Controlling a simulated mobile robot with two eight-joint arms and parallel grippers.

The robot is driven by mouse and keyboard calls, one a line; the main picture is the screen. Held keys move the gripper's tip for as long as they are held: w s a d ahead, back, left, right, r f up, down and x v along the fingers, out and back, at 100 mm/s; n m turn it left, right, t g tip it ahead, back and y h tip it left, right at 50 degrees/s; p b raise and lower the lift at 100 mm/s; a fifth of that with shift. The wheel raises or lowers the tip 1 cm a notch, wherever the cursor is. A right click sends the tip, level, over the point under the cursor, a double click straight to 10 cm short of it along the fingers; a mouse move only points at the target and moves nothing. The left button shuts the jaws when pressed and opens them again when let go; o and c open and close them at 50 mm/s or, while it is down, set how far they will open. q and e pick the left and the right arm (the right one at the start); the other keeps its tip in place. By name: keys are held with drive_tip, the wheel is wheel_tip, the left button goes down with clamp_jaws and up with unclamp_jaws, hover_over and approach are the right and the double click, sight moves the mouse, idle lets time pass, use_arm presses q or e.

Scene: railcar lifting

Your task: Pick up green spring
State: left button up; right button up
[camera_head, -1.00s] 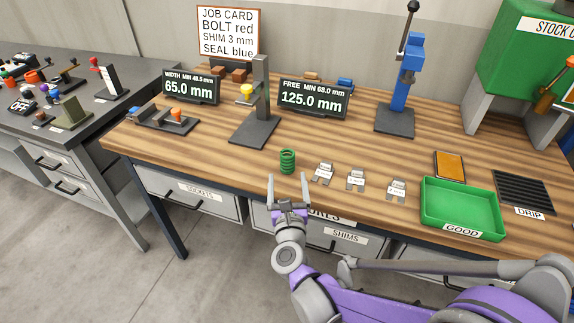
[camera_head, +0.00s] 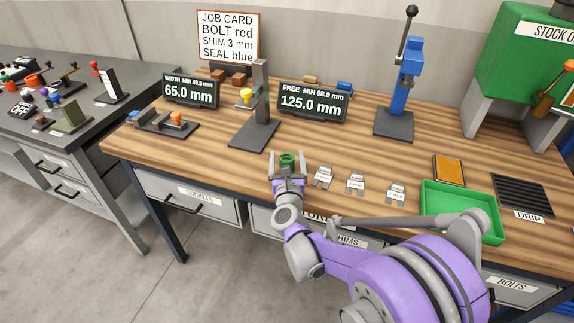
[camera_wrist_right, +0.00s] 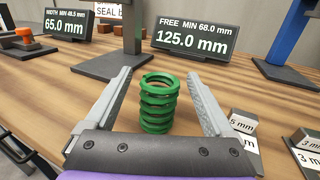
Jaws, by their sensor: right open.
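The green spring (camera_head: 287,159) stands upright on the wooden bench near its front edge. In the right wrist view the green spring (camera_wrist_right: 159,103) stands between the two fingers, with a gap on each side. My right gripper (camera_head: 288,166) is open around the spring, and its open fingers also show in the right wrist view (camera_wrist_right: 160,98). The lower part of the spring is partly hidden by the gripper in the head view. My left gripper is not in view.
Several metal shims (camera_head: 355,183) lie just right of the spring. A green tray (camera_head: 462,232) is farther right. A gauge stand (camera_head: 254,134) and the 125.0 mm display (camera_head: 312,103) stand behind. The bench (camera_head: 220,165) is clear left of the spring.

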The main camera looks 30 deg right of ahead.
clamp_jaws()
idle(0.3)
